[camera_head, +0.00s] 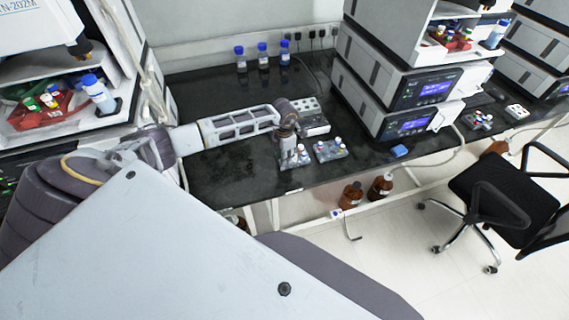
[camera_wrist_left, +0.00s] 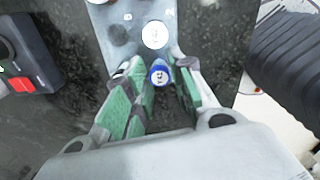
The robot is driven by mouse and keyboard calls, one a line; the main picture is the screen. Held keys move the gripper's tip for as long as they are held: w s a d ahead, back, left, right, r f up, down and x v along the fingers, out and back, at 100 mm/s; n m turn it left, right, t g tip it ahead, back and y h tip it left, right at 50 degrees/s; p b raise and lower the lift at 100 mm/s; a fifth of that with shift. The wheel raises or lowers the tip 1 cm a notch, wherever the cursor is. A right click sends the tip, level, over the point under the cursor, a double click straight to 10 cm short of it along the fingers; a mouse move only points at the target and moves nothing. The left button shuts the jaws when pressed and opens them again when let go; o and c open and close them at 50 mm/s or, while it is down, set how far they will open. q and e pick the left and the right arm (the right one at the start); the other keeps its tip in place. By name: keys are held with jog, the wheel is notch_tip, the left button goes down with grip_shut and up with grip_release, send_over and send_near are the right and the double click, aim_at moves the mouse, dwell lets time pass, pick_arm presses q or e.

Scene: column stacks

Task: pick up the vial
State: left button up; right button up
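In the left wrist view a vial with a blue cap (camera_wrist_left: 160,72) stands in a grey rack (camera_wrist_left: 205,25), between the two green-padded fingers of my left gripper (camera_wrist_left: 163,82). The fingers are apart, with a gap at the cap. A white-capped vial (camera_wrist_left: 155,35) stands just beyond it in the same rack. In the head view my left gripper (camera_head: 291,148) points down over this rack (camera_head: 293,164) near the front edge of the black bench. The gripper hides part of the rack and its vials. My right gripper is not in view.
A second rack with several vials (camera_head: 330,151) stands just right. A white block with holes (camera_head: 312,117) lies behind the gripper. Blue-capped bottles (camera_head: 262,57) stand at the back. Stacked instruments (camera_head: 385,95) rise at the right. A blue item (camera_head: 399,151) lies near the front edge.

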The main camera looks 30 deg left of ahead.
pick_arm(q)
jog(key=shift+f, duration=0.35)
dwell(0.3)
jog(key=c, duration=0.5)
jog(key=shift+r, duration=0.25)
jog(key=shift+r+p, duration=2.9)
jog(key=shift+r, duration=1.9)
